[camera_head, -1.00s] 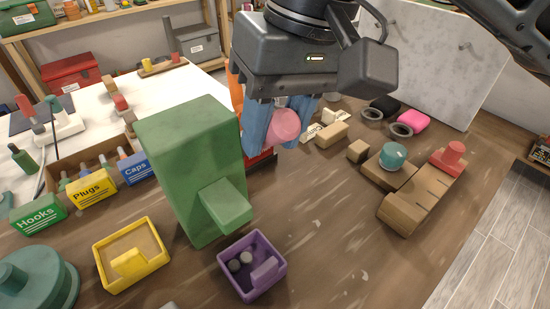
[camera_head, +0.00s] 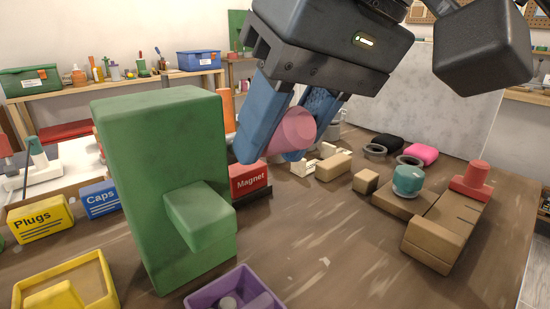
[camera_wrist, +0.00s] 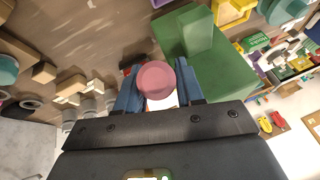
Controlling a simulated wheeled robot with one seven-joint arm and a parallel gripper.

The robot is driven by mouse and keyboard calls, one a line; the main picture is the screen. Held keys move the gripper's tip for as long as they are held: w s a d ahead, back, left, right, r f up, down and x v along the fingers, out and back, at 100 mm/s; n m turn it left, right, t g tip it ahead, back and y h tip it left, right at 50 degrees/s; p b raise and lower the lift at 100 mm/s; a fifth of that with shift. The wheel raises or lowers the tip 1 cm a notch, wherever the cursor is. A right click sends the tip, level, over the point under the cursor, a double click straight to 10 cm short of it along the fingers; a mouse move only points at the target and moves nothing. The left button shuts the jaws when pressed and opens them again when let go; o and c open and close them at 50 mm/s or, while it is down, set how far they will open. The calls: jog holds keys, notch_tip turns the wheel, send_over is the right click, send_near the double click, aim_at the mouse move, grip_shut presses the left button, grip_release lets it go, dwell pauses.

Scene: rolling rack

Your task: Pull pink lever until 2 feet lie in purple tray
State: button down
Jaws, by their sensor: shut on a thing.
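My gripper (camera_head: 275,150) is shut on the pink lever's round knob (camera_head: 298,128), which sits between the blue fingers to the right of the tall green dispenser (camera_head: 145,200). The knob also shows between the fingers in the wrist view (camera_wrist: 156,78). The rest of the lever is hidden. The green block-like spout (camera_head: 202,217) juts from the dispenser's front. The purple tray (camera_head: 213,287) lies below the spout, cut off by the bottom edge of the head view. One grey round foot (camera_head: 229,302) shows inside it; the rest of its inside is out of view.
A yellow tray (camera_head: 100,272) lies left of the dispenser. A red Magnet box (camera_head: 250,180) stands behind it. Wooden blocks with a teal knob (camera_head: 407,178) and a red peg (camera_head: 471,178) lie at right. The tabletop between is largely clear.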

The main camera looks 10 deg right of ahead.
jog(key=shift+f+b, duration=0.15)
jog(key=shift+b, duration=0.2)
jog(key=c, duration=0.8)
grip_release()
jog(key=shift+s, duration=0.1)
jog(key=p+v, duration=0.1)
jog(key=v, duration=0.6)
jog(key=shift+s+d+r, duration=0.15)
jog(key=shift+d+r, duration=0.1)
jog(key=shift+r, duration=0.05)
